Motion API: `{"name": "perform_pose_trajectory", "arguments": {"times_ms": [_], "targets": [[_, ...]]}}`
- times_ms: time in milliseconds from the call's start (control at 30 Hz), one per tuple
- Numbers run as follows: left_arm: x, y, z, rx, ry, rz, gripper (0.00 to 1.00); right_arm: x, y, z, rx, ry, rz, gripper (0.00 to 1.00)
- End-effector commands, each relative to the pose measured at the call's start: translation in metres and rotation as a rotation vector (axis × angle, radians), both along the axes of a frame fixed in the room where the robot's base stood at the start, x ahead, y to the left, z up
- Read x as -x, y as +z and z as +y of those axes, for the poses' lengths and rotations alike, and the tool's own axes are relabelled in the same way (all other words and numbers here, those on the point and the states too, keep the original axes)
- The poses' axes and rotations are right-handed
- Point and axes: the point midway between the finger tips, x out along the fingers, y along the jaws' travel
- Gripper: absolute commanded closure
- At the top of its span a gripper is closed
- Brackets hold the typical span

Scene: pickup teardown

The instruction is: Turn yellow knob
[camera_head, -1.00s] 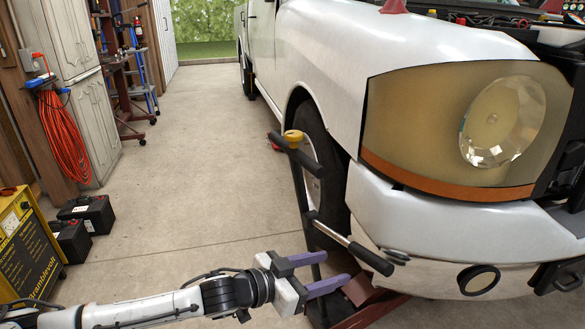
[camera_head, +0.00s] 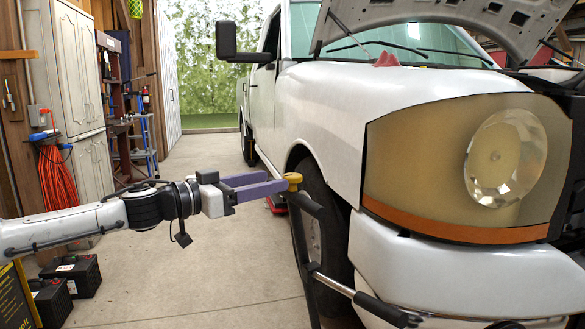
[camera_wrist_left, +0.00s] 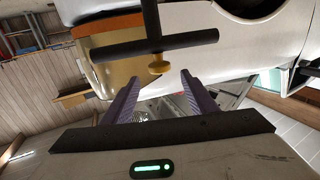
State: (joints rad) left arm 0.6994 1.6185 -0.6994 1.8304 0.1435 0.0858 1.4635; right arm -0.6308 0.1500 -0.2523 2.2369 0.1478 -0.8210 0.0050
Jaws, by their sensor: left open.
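The yellow knob (camera_head: 293,179) sits at the top of a dark upright handle post (camera_head: 302,245) beside the white truck's front wheel. My left gripper (camera_head: 277,184) is open, with its purple fingers level with the knob and pointing right at it. In the head view the fingertips overlap the knob's left side; contact cannot be told. In the left wrist view the knob (camera_wrist_left: 158,64) shows between the lines of the two fingers, just beyond the tips of the open gripper (camera_wrist_left: 158,80). My right gripper is not in view.
The white truck (camera_head: 405,245) fills the right side, with its hood raised. A bar with a dark grip (camera_head: 388,309) sticks out from the post's lower part. Black batteries (camera_head: 75,274) stand on the floor at left. The concrete floor (camera_head: 195,275) below my left arm is clear.

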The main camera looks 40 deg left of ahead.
Motion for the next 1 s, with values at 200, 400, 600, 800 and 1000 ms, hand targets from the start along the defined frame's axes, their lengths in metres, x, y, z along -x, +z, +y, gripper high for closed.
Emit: {"name": "perform_pose_trajectory", "arguments": {"times_ms": [200,400,600,800,1000], "targets": [[-0.029,0.009,-0.01,0.005,-0.001,-0.002,0.48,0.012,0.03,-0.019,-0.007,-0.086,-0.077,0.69],[-0.058,0.005,-0.019,0.003,0.001,-0.003,0.48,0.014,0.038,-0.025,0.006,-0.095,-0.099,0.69],[-0.072,0.002,-0.023,0.0,0.001,-0.002,0.48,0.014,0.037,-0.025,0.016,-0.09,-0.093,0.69],[-0.073,-0.001,-0.024,-0.001,0.001,0.001,0.48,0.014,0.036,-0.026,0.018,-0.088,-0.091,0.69],[-0.073,0.0,-0.024,-0.001,0.001,0.001,0.63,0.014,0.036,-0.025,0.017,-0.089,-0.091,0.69]]}}
